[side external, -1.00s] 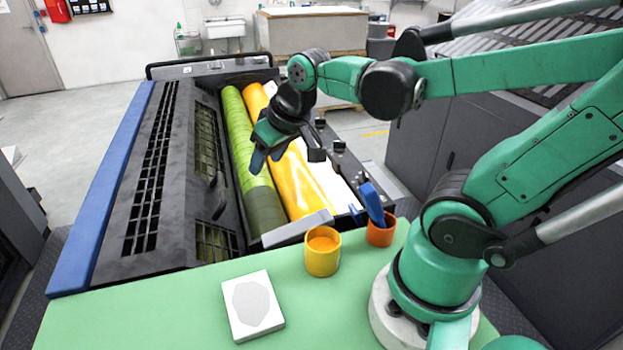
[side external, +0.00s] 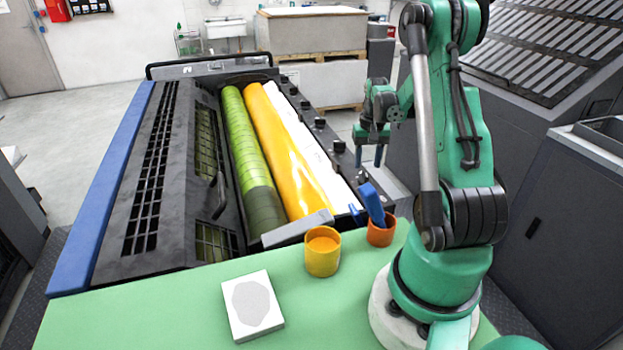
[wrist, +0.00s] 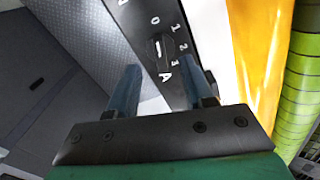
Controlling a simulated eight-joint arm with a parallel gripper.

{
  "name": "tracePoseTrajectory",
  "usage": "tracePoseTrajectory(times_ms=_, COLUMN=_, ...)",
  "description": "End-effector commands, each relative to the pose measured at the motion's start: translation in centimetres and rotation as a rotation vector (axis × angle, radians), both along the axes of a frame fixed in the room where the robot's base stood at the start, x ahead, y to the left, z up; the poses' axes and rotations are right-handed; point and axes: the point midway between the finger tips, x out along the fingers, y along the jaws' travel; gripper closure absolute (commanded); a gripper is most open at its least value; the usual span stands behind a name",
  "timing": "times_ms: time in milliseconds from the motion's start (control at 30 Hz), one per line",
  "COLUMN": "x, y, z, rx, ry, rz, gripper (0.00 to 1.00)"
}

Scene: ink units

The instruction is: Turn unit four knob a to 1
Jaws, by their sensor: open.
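A dark knob (wrist: 157,47) sits on a black rail (wrist: 152,12) in the wrist view, with white marks 0, 1, 2 and 3 around its upper and right side and a letter A below it. Its pointer direction is too small to tell surely. My gripper (wrist: 163,80) is open, its two blue fingers apart on either side of the knob in the picture, with no contact visible. In the side external view my gripper (side external: 370,156) points down at the right edge of the ink unit. No unit number is legible.
Several black knobs (side external: 320,122) line the rail beside the yellow roller (side external: 290,150) and green roller (side external: 247,140). An orange cup (side external: 380,236) with a blue tool (side external: 372,205) and a yellow cup (side external: 322,262) stand near the front. A grey cabinet (side external: 560,200) is at right.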

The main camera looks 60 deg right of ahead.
Motion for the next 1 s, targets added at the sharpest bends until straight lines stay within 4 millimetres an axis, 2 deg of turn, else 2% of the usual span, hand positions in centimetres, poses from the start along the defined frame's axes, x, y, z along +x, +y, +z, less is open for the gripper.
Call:
tracePoseTrajectory(times_ms=100, x=0.1, y=0.0, z=-1.6, rx=-0.001, ry=0.000, rz=0.001, gripper=0.54)
tracePoseTrajectory(times_ms=233, x=0.1, y=0.0, z=-2.6, rx=-0.001, ry=-0.001, rz=0.002, gripper=0.54)
tracePoseTrajectory(times_ms=567, x=0.1, y=0.0, z=-3.0, rx=-0.002, ry=-0.001, rz=0.002, gripper=0.54)
tracePoseTrajectory(times_ms=700, x=0.1, y=0.0, z=-3.0, rx=-0.002, ry=-0.001, rz=0.002, gripper=0.94)
tracePoseTrajectory(times_ms=733, x=0.1, y=0.0, z=-3.0, rx=-0.002, ry=-0.001, rz=0.002, gripper=1.00)
tracePoseTrajectory(times_ms=1000, x=0.1, y=0.0, z=-3.0, rx=-0.002, ry=-0.001, rz=-0.002, gripper=1.00)
